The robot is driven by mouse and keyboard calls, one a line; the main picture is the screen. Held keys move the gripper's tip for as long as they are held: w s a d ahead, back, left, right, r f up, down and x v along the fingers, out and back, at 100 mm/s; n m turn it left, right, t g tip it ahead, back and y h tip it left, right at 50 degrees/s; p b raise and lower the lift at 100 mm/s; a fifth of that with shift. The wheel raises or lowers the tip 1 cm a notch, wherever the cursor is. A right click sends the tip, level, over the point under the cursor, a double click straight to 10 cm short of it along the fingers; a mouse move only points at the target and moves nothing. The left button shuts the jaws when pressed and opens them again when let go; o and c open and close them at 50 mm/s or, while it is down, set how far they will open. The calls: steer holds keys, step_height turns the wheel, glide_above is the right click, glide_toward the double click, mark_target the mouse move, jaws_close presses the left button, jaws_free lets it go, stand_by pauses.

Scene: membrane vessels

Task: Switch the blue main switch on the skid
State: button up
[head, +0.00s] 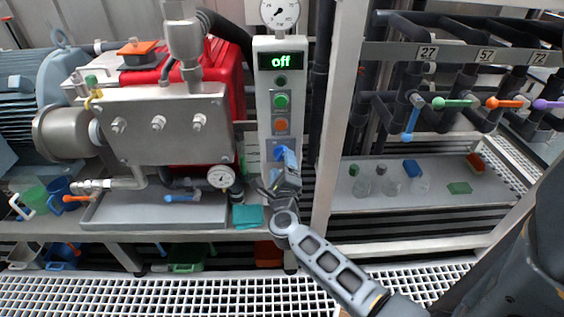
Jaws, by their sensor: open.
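The blue main switch (279,153) sits low on the grey control column (263,100) of the skid, below a green and an orange button. The display (281,61) at the top of the column reads "off" in green. My gripper (279,179) is open, just below and in front of the switch, overlapping the column's lower part. It hides some of the panel under the switch. I cannot tell whether a finger touches the switch.
A steel pump block (165,122) with a red housing stands left of the column. A teal cloth (247,216) lies on the bench beside my gripper. At right, a rack carries coloured valve handles (452,103) above a shelf with several glass vessels (388,187).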

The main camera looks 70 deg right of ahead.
mark_target(281, 154)
steer(key=shift+x, duration=1.4)
steer(key=shift+c, duration=0.2)
steer(key=c, duration=1)
